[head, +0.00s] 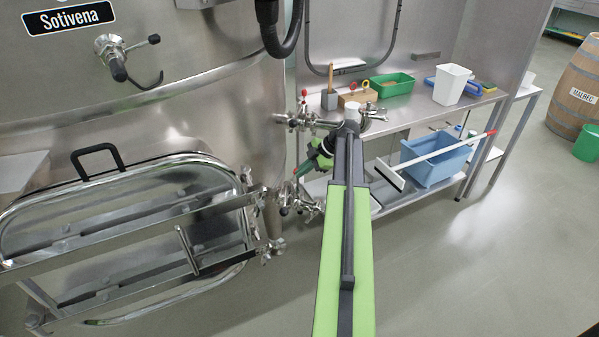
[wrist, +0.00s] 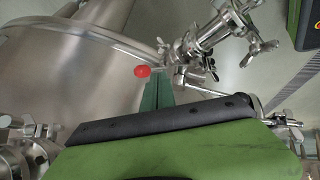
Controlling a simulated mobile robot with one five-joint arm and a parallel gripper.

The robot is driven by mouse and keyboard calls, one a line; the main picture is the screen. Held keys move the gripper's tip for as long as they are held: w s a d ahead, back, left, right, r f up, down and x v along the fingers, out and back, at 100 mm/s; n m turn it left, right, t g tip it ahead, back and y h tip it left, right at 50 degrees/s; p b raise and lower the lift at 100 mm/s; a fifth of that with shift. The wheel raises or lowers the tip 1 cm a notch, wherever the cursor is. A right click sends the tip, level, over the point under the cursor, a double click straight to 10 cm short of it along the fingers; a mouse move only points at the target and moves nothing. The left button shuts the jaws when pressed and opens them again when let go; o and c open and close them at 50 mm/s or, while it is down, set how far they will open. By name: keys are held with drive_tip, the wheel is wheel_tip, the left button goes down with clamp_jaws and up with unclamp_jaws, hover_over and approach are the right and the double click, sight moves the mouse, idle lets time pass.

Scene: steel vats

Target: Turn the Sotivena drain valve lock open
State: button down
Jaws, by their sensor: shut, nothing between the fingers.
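The steel Sotivena vat (head: 210,105) fills the left of the head view, with its name sign (head: 68,18) at top left. Steel valve fittings stick out on its right side, an upper one (head: 300,121) and a lower one (head: 298,197). My gripper (head: 301,171) is shut and empty, pointing down between them. In the wrist view its green fingers (wrist: 157,92) end beside a red knob (wrist: 142,71), just right of it. I cannot tell whether they touch it. A clamped steel valve (wrist: 205,45) stands right of the fingertips. The lock's position is unclear.
The vat's hatch (head: 130,240) with its crossbars lies left of the valves. A steel bench (head: 405,112) behind holds a green tray (head: 392,84) and a white container (head: 451,84). A blue tub (head: 432,160) and squeegee (head: 388,175) are below.

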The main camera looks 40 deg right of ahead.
drive_tip(key=shift+r, duration=0.1)
drive_tip(key=p+v, duration=1.3)
drive_tip(key=v, duration=0.4)
drive_tip(key=shift+d+p, duration=0.15)
drive_tip(key=shift+p, duration=0.2)
drive_tip(key=shift+s, duration=0.15)
